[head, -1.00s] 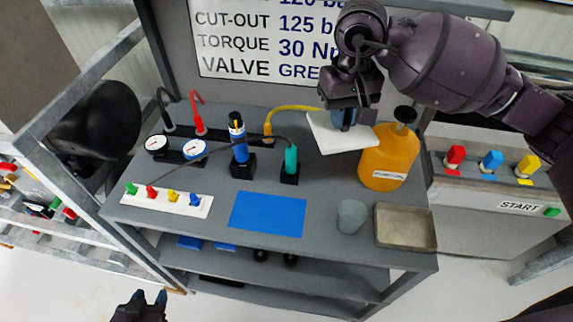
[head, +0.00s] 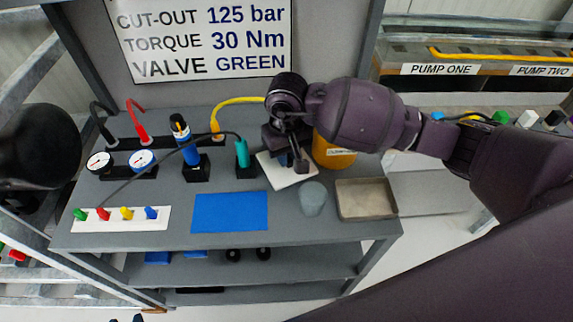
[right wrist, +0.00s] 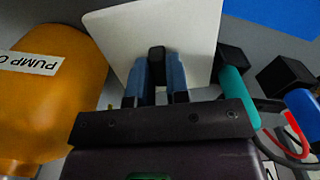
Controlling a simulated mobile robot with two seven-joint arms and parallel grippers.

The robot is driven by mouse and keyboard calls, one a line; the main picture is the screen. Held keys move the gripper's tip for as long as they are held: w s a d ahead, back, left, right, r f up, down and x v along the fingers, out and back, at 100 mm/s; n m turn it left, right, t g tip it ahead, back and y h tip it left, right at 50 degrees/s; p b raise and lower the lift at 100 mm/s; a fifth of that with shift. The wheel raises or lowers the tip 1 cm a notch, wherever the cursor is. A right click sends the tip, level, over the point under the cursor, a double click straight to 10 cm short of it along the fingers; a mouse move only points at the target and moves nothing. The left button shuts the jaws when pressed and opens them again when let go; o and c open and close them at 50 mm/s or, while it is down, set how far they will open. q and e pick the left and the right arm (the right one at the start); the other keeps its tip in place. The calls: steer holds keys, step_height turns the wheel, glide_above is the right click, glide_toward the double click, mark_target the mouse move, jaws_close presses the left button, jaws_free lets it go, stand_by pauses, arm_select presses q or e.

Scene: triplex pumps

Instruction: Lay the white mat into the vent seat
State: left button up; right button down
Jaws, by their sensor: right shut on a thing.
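The white mat (head: 281,174) is a flat square plate held over the right part of the grey bench, just left of the orange jug; whether it touches the bench is unclear. My right gripper (head: 291,158) is shut on it. In the right wrist view, the blue fingers (right wrist: 157,78) close on a small dark block at the mat (right wrist: 190,28). My left gripper (head: 137,318) shows only as tips at the bottom edge, so its state is unclear. I cannot make out the vent seat in either view.
The orange jug (head: 334,154) stands close right of the mat. A grey cup (head: 313,198), metal tray (head: 366,212) and blue sheet (head: 230,225) are in front. A teal-handled tool (head: 242,152) stands left. Housings labelled PUMP ONE (head: 438,69) and PUMP TWO are at the back right.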

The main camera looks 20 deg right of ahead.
steer(key=shift+f, duration=2.15)
steer(key=shift+f+b, duration=0.25)
steer(key=shift+b, duration=0.15)
steer(key=c, duration=1.1)
jaws_free()
steer(key=shift+r, duration=0.1)
